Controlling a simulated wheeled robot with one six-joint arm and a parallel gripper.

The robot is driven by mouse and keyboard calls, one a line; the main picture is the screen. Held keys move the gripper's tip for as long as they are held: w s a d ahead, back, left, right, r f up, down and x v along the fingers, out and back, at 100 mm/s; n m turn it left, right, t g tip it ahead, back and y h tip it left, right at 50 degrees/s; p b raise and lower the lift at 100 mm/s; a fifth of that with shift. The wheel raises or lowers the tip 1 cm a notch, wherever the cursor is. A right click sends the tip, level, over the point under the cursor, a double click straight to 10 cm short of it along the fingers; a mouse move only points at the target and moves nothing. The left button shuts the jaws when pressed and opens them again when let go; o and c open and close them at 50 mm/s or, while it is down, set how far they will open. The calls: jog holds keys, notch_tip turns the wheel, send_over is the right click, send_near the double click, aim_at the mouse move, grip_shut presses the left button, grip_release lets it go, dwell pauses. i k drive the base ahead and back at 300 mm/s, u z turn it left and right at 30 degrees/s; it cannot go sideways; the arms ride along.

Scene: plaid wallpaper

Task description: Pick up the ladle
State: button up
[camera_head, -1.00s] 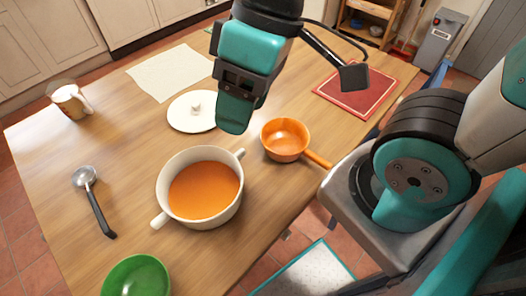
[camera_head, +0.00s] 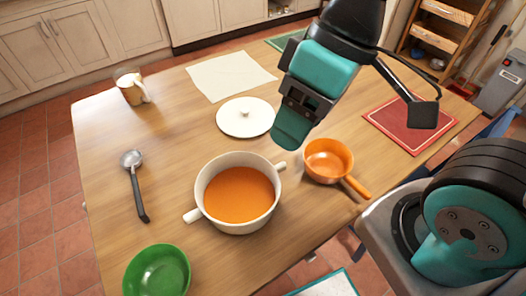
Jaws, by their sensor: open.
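The ladle (camera_head: 135,181) lies on the left part of the wooden table. Its round metal bowl points to the back and its black handle points to the front. My gripper (camera_head: 290,133) hangs above the table at the right of centre, near the white lid and the orange saucepan. It is well to the right of the ladle and apart from it. Its jaws are open and seen from the side, with nothing visible in them.
A white pot (camera_head: 237,222) of orange soup stands between ladle and saucepan (camera_head: 322,172). A green bowl (camera_head: 157,272) is in front. A mug (camera_head: 131,90), white cloth (camera_head: 228,75), lid (camera_head: 246,128) and red mat (camera_head: 398,120) lie further back. Table (camera_head: 170,130) around the ladle is clear.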

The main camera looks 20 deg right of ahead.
aim_at(130, 159)
jog(key=u, duration=0.5)
jog(key=k, duration=1.15)
jog(key=u, duration=1.1)
jog(key=i, duration=1.4)
jog(key=z, duration=0.85)
